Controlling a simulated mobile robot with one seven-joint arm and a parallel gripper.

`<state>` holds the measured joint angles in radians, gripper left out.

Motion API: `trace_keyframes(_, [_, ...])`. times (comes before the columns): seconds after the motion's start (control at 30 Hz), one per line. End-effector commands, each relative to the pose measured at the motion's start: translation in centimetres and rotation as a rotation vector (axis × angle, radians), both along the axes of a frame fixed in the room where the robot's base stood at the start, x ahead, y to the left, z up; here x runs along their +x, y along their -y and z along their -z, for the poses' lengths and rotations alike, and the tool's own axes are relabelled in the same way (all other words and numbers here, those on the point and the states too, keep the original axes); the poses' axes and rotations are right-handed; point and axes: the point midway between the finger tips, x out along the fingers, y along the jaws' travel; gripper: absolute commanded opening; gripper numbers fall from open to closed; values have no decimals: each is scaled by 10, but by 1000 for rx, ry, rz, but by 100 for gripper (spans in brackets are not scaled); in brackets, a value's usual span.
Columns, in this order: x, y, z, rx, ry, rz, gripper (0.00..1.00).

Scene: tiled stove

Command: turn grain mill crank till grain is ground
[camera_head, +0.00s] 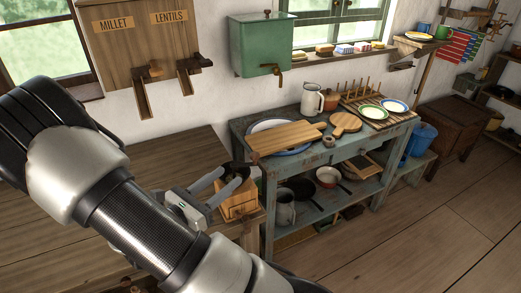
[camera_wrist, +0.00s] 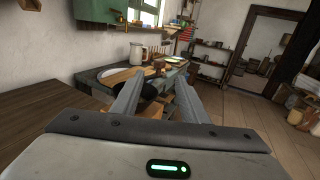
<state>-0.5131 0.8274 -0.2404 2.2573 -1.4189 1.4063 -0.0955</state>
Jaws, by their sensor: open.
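The grain mill (camera_head: 239,206) is a small wooden box with a dark top, at the right end of the wooden worktop. Part of it is hidden behind my gripper. My gripper (camera_head: 231,178) is open, its two grey fingers apart at the mill's upper part. In the wrist view my gripper (camera_wrist: 160,78) points out over the mill, whose wood (camera_wrist: 168,108) and dark top show partly between the fingers. I cannot make out the crank clearly, nor whether a finger touches it. No grain can be seen.
A blue-grey shelf table (camera_head: 268,165) with boards, plates and a jug (camera_head: 312,100) stands right behind the mill. Wooden dispensers labelled millet (camera_head: 117,24) and lentils (camera_head: 169,16) hang on the wall. The worktop (camera_head: 160,170) left of the mill is clear.

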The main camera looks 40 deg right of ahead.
Motion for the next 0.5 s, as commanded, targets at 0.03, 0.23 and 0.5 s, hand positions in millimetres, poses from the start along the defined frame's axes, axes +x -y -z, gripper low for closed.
trace_keyframes(0.03, [1,3,0,-5,-2,-2,40])
trace_keyframes(0.23, [6,33,0,-4,-2,4,40])
trace_keyframes(0.5, [18,91,0,-2,-1,4,40])
